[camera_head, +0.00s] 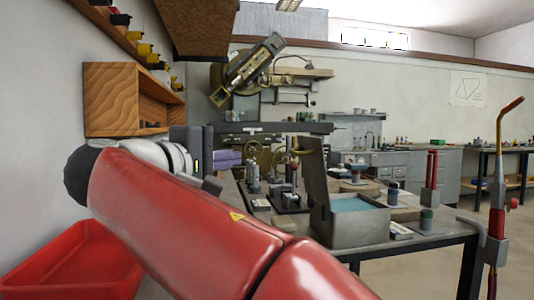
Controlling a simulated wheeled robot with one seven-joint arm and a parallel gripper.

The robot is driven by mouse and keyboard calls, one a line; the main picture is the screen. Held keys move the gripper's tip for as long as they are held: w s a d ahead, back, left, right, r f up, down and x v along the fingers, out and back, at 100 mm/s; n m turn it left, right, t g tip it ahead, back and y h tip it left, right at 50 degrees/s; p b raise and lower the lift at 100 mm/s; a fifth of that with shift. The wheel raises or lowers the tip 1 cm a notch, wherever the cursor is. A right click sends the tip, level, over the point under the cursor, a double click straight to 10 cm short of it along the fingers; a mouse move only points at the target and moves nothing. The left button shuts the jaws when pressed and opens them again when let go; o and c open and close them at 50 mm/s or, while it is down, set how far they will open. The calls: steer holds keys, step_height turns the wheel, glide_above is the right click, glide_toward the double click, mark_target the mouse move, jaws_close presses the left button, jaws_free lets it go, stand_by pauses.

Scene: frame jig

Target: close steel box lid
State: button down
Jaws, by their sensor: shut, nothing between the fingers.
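The steel box (350,231) is a grey open-topped box on the workbench, right of centre, with a blue-green inside. Its lid (315,172) stands open, raised steeply at the box's left side and leaning slightly left. My red arm crosses the lower left of the view. My gripper (205,150) is the dark end beyond the pale wrist, left of the box and well apart from the lid. It is shut and empty; its fingertips are hard to make out.
A red-and-yellow torch (499,190) stands at the bench's right end. A wooden shelf (110,98) and red bin (80,262) are at left.

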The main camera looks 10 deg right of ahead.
glide_toward(291, 152)
steer(key=w, duration=0.4)
steer(key=d, duration=0.4)
steer(key=shift+w+d+f+b, duration=0.1)
steer(key=shift+b, duration=0.2)
